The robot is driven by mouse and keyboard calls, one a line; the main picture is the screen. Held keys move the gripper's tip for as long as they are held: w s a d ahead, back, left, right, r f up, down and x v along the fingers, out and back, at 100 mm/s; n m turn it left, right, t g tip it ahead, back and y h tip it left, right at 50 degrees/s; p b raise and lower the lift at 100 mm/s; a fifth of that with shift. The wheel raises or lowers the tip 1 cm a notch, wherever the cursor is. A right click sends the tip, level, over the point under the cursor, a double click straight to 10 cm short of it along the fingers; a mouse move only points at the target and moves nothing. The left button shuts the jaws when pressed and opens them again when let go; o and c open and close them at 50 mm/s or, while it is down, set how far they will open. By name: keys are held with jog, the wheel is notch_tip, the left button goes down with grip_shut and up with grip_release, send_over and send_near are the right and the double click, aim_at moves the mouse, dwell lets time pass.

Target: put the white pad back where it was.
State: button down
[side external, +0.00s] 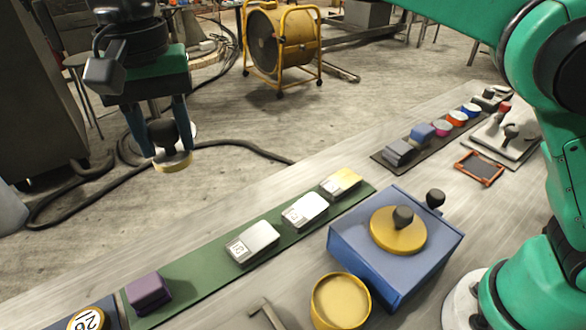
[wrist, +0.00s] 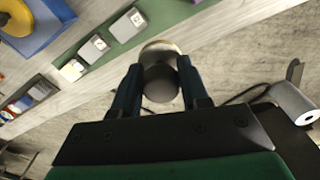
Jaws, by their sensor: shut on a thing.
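My gripper (side external: 165,143) is shut on the dark knob of a round pad (side external: 174,161). The pad has a pale, white-looking upper part and a tan lower rim, and it hangs in the air at the left in the side view, beyond the bench's far edge. In the wrist view my gripper (wrist: 160,72) has a finger on each side of the knob, and a pale strip of the pad (wrist: 160,46) shows past it. The fingers and knob hide much of the pad.
A green mat (side external: 205,272) bears a purple block (side external: 149,292) and several small boxes. A blue box (side external: 395,274) carries a yellow disc (side external: 388,236) with a dark knob. A yellow round container (side external: 340,302) stands before it. A dark tray (side external: 385,160) holds coloured pieces.

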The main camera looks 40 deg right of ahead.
jog(key=shift+s+a+r, duration=0.2)
jog(key=shift+s+a, duration=0.3)
jog(key=shift+a, duration=0.2)
jog(key=shift+n, duration=0.3)
notch_tip(320, 180, down, 20)
jog(key=shift+s+a+r, duration=0.1)
jog(key=shift+s+a, duration=0.05)
jog(key=shift+c, duration=2.2)
grip_release()
jog(key=shift+f, duration=0.2)
jog(key=shift+r, duration=0.1)
